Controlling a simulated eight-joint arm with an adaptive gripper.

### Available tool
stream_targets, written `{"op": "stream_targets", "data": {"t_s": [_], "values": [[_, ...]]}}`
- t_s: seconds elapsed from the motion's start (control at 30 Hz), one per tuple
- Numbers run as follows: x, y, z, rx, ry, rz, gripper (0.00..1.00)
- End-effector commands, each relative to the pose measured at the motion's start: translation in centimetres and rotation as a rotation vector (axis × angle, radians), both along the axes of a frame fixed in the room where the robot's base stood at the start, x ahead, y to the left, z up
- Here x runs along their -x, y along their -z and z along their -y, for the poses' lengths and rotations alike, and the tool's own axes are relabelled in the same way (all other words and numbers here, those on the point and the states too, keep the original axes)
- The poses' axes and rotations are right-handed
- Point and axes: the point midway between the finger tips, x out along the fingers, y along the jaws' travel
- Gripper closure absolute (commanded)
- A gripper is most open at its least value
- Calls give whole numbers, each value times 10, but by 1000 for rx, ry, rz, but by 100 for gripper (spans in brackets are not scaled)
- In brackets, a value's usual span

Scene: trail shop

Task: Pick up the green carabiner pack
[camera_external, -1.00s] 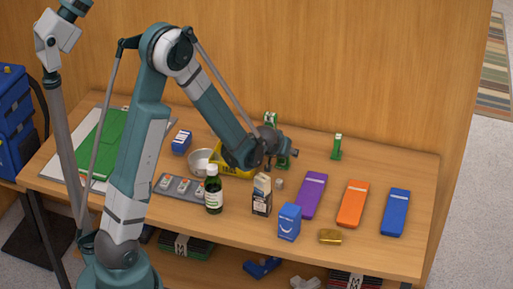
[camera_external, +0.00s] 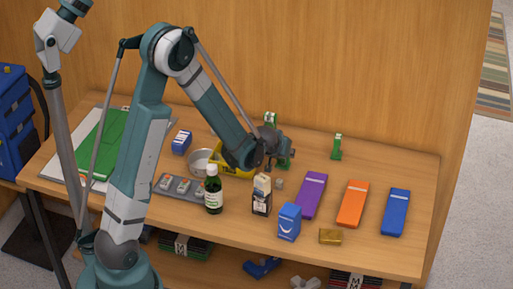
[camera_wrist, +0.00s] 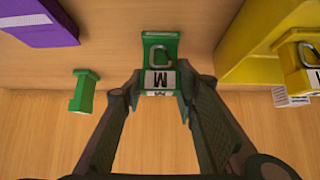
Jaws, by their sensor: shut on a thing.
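The green carabiner pack (camera_wrist: 160,46) shows in the middle of the wrist view, with a grey carabiner and a white label marked M. My gripper (camera_wrist: 160,88) is shut on it, one finger at each side of its labelled end. In the external view my gripper (camera_external: 275,155) is over the back of the table, beside the yellow bin. Green parts of the pack (camera_external: 284,163) show around it there, but the wrist hides most of it.
A small green stand-like item (camera_external: 337,148) is to the right. Purple (camera_external: 311,195), orange (camera_external: 353,204) and blue (camera_external: 395,212) cases lie at the right front. A yellow bin (camera_external: 230,170), a bottle (camera_external: 213,190) and a carton (camera_external: 262,195) stand close by.

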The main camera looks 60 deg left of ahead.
Motion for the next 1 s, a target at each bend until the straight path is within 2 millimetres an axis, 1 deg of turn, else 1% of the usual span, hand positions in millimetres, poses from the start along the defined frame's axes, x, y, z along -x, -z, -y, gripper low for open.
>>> {"op": "stream_targets", "data": {"t_s": [0.27, 0.47, 0.67, 1.0], "values": [[0, -1, 0, 0, 0, 0, 91], [0, -8, 0, 0, 0, 0, 91], [0, -25, 0, 0, 0, 0, 91], [0, -68, 0, 0, 0, 0, 91]]}}
